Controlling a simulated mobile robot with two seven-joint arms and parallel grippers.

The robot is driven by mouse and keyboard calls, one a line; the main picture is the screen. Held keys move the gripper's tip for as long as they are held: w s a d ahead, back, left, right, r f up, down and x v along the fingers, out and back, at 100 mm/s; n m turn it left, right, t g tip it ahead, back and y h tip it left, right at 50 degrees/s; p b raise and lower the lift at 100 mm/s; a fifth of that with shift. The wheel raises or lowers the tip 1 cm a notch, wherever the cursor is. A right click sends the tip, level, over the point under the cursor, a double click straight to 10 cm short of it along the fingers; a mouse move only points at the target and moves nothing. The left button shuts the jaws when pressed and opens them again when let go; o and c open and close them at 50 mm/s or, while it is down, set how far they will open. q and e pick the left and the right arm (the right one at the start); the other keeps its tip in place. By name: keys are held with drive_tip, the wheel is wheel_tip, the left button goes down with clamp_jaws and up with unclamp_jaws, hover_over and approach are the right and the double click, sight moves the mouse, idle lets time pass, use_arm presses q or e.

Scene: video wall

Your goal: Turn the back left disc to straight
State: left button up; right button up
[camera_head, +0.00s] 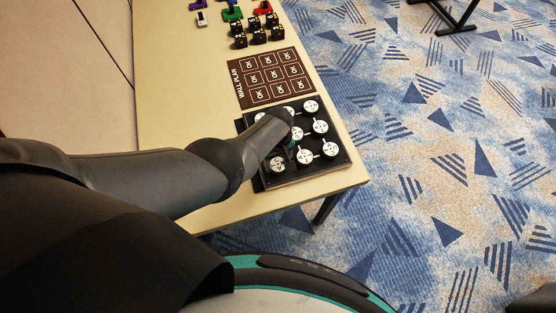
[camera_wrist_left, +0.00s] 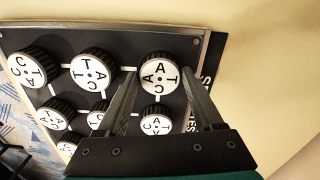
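The black board (camera_head: 257,180) lies on the table and carries white-topped round discs. In the left wrist view, the disc at the board's upper right corner (camera_wrist_left: 160,73) has black letters on its white top and fits the back left disc. My left gripper (camera_wrist_left: 160,85) is open, with one finger on each side of this disc; I cannot tell whether they touch it. In the head view, my left arm (camera_head: 262,138) reaches over the board and hides that disc and the fingers. My right gripper is not in view.
Neighbouring discs (camera_wrist_left: 93,70) stand close beside the left finger, and another (camera_wrist_left: 156,120) lies between the fingers lower down. Beyond the board lie a brown wall plan (camera_head: 269,77) and several black blocks (camera_head: 257,29). The table (camera_head: 180,70) is bare to the left.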

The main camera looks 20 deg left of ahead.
sight(278, 165)
use_arm(q)
drive_tip(key=o, duration=0.3)
drive_tip(key=shift+o, duration=0.2)
drive_tip(key=shift+r, duration=0.1)
drive_tip(key=shift+r+p, duration=0.6)
drive_tip(key=shift+p, duration=0.05)
wheel_tip(278, 165, up, 14)
drive_tip(key=p, duration=0.8)
drive_tip(key=shift+s+f, duration=0.1)
drive_tip(key=shift+f, duration=0.05)
